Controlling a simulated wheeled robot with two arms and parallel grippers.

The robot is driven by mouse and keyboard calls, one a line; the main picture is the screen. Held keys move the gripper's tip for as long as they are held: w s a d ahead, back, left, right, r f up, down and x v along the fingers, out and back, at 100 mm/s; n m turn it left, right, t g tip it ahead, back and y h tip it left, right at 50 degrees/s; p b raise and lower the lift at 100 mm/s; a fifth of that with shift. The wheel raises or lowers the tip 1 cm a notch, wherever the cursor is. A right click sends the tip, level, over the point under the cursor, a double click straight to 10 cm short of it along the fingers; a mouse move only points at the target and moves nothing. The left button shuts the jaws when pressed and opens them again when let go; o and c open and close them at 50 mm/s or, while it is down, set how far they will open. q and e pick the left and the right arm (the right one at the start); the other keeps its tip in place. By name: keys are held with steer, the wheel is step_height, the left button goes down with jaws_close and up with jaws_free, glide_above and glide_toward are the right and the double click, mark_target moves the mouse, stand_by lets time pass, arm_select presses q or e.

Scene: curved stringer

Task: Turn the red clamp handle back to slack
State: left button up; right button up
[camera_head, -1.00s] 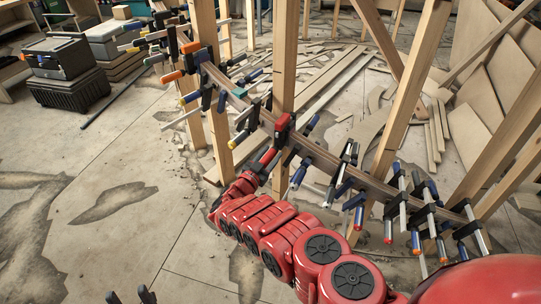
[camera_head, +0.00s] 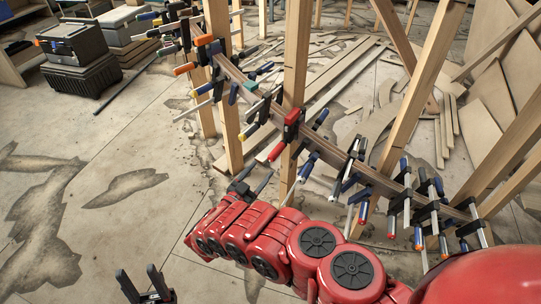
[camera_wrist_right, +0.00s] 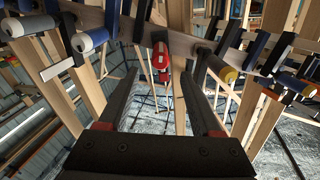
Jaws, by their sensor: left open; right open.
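The red clamp (camera_head: 291,116) grips the curved wooden strip (camera_head: 232,72) where it passes an upright post. Its red handle (camera_head: 277,151) hangs below the strip, tilted down to the left. My right gripper (camera_head: 257,174) is open and empty, below and left of this handle and apart from it. In the right wrist view the red clamp (camera_wrist_right: 161,60) shows ahead, between the two open fingers. My left gripper (camera_head: 144,284) is open and empty at the bottom edge, far from the clamp.
Several other clamps line the strip on both sides, with blue-handled ones (camera_head: 308,167) just right and orange-handled ones (camera_head: 184,69) to the left. Wooden posts (camera_head: 297,60) stand along it. Loose boards lie behind. The concrete floor at left (camera_head: 130,150) is clear.

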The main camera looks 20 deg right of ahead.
steer(key=v, duration=0.4)
steer(key=shift+s+a+p, duration=0.2)
steer(key=shift+p, duration=0.1)
steer(key=shift+f, duration=0.1)
